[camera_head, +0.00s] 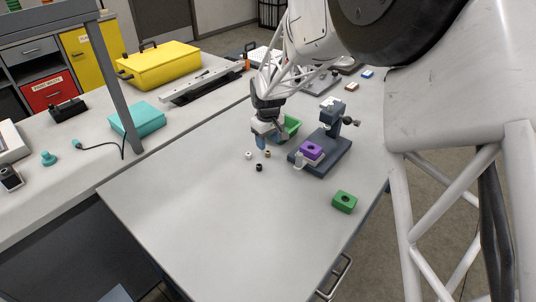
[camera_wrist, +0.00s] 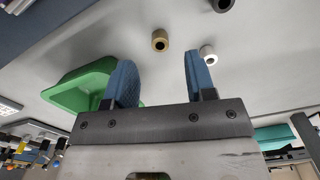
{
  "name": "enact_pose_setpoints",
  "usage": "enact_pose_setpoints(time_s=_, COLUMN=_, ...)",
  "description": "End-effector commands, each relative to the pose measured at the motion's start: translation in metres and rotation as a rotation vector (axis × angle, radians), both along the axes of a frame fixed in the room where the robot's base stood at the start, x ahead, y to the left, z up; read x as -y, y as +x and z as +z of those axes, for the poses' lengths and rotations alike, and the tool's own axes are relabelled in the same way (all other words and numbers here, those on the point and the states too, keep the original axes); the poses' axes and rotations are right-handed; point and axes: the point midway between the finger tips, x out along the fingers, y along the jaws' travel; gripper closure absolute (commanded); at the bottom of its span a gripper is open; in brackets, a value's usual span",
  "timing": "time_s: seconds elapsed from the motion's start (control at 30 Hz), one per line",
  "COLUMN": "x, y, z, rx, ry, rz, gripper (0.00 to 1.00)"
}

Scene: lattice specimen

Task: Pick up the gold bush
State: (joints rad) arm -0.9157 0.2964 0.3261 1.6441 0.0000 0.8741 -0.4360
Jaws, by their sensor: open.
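The gold bush (camera_head: 267,154) is a small ring standing on the grey table, close by my gripper (camera_head: 264,143) in the head view. In the wrist view the gold bush (camera_wrist: 160,41) shows its dark hole and lies beyond the blue fingertips, roughly in line with the gap between them. My gripper (camera_wrist: 159,60) is open, with nothing between its fingers, and is apart from the bush.
A white bush (camera_head: 248,156) and a black bush (camera_head: 259,168) stand close to the gold one. A green bin (camera_head: 292,126) is behind the gripper. The front-left table is clear.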

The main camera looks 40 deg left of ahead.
Motion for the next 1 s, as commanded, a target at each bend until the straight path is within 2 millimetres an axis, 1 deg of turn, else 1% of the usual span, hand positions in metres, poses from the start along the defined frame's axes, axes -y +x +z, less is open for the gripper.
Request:
enact_pose_setpoints(time_s=0.2, x=0.001, y=0.0, z=-0.025, rx=-0.002, ry=-0.003, rz=0.0, gripper=0.5)
enact_pose_setpoints(time_s=0.4, x=0.001, y=0.0, z=-0.042, rx=-0.001, ry=-0.001, rz=0.0, gripper=0.5)
enact_pose_setpoints(time_s=0.53, x=0.001, y=0.0, z=-0.046, rx=-0.001, ry=0.0, rz=0.0, gripper=0.5)
enact_pose_setpoints(time_s=1.0, x=0.001, y=0.0, z=-0.046, rx=-0.001, ry=0.0, rz=0.0, gripper=0.5)
